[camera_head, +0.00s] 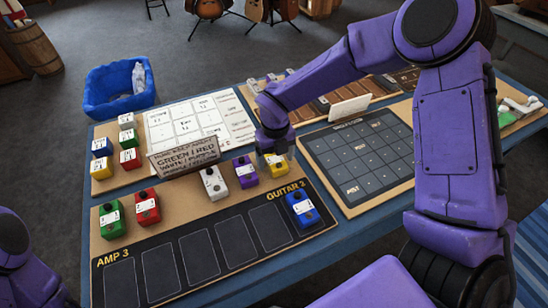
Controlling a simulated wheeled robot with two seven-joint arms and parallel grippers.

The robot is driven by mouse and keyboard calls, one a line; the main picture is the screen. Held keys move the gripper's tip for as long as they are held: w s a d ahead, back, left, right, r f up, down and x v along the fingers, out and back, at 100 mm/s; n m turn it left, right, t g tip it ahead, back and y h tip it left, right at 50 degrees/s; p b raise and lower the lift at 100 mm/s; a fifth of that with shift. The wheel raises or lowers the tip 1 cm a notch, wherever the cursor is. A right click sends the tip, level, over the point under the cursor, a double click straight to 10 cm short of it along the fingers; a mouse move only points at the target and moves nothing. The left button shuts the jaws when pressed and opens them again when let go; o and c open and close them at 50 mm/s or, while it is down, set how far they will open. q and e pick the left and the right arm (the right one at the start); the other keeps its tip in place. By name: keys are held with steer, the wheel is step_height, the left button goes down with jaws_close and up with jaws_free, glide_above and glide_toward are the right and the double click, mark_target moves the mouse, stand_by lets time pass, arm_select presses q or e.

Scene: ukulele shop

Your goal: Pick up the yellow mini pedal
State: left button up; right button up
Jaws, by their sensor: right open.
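A yellow mini pedal (280,169) sits on the brown board, right of the purple pedal (245,172). My right gripper (268,154) reaches down over it from above and hides its upper left part. The gripper is open; I cannot tell whether its fingers touch the pedal.
White (214,185), red (147,206), green (111,219) and blue (301,209) pedals share the board with empty dark slots. A lettered sign (184,157) stands behind. A dark grid panel (360,155) lies right. A blue bin (118,90) stands beyond the table.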

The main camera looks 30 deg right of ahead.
steer(key=shift+s+f, duration=0.1)
steer(key=shift+f, duration=0.25)
steer(key=c, duration=1.1)
